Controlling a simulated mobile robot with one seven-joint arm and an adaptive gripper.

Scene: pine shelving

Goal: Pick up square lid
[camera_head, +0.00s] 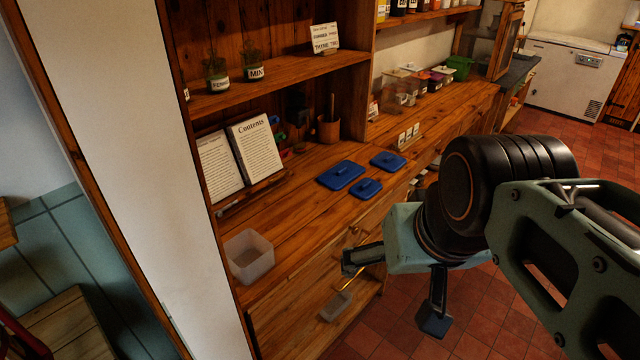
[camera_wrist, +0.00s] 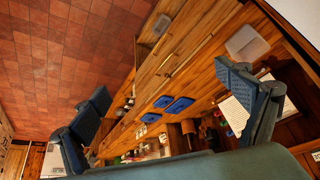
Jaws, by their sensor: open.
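Three blue lids with raised handles lie flat on the wooden counter: a larger one (camera_head: 340,176) at left, a smaller front one (camera_head: 366,188), and another smaller one (camera_head: 388,162) farther back. I cannot tell for sure which is square. In the wrist view the larger lid (camera_wrist: 180,107), the front lid (camera_wrist: 163,101) and the back lid (camera_wrist: 150,117) show between the fingers, some distance away. My gripper (camera_head: 395,291) is open and empty, in front of the counter's edge, apart from the lids. Its spread fingers also show in the wrist view (camera_wrist: 165,88).
A translucent open container (camera_head: 249,257) stands on the near counter. A small label holder (camera_head: 408,138) and several lidded boxes stand farther right. Red tiled floor is clear.

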